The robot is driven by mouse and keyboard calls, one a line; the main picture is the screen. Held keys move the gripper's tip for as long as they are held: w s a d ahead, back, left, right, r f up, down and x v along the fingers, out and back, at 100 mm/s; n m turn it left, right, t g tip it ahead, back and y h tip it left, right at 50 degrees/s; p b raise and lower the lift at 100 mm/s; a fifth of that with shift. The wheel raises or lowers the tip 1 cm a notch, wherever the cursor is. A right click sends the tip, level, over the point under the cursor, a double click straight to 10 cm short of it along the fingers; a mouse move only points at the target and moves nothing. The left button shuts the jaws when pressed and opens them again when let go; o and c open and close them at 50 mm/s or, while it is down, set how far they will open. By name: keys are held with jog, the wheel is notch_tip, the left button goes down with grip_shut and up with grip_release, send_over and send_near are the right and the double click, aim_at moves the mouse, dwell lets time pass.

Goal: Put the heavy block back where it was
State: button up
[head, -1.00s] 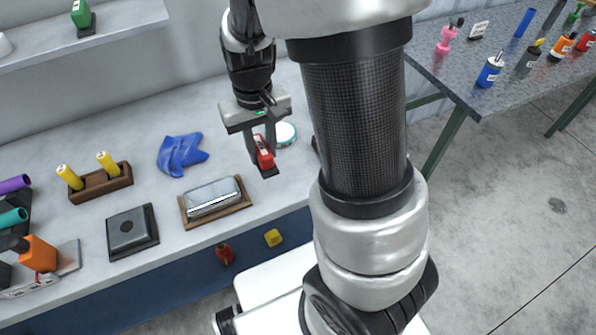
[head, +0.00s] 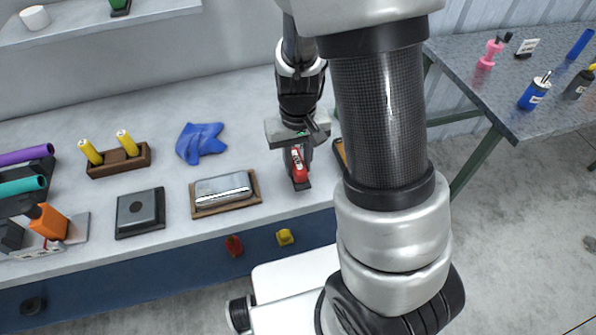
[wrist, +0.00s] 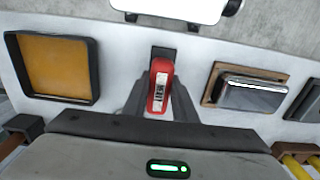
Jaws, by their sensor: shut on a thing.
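My gripper (head: 298,158) is shut on a red labelled thing (head: 299,170) with a dark base. In the wrist view the red thing (wrist: 160,88) sits between my two fingers, its label facing the camera. It is over the bench near the front edge; I cannot tell whether its base touches the top. No label plainly marks the heavy block. A shiny silver block (head: 223,187) lies in a wooden tray (head: 257,200) left of my gripper. A dark grey block (head: 140,210) sits on a black base farther left.
An orange-floored tray with a dark rim (wrist: 54,68) is right of my gripper in the head view, partly hidden by my arm. A blue cloth (head: 201,142) and a wooden holder with yellow-handled things (head: 118,160) lie left. Red and yellow knobs are on the bench front.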

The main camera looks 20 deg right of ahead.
aim_at(298, 162)
jog(key=shift+f+b, duration=0.3)
jog(key=shift+f, duration=1.35)
jog(key=o, duration=1)
notch_tip(298, 162, up, 13)
jog(key=shift+f+p, duration=0.2)
jog(key=shift+p, duration=1)
jog(key=shift+s+r+t, duration=0.95)
jog(key=shift+s+r, duration=0.9)
jog(key=shift+r, duration=1.1)
jog(key=shift+s+r+t, duration=0.9)
jog(key=shift+s+r, duration=0.95)
jog(key=shift+r, duration=1.1)
jog(key=shift+s+r+t, duration=0.95)
jog(key=shift+s+r, duration=0.9)
jog(key=shift+r, duration=1.1)
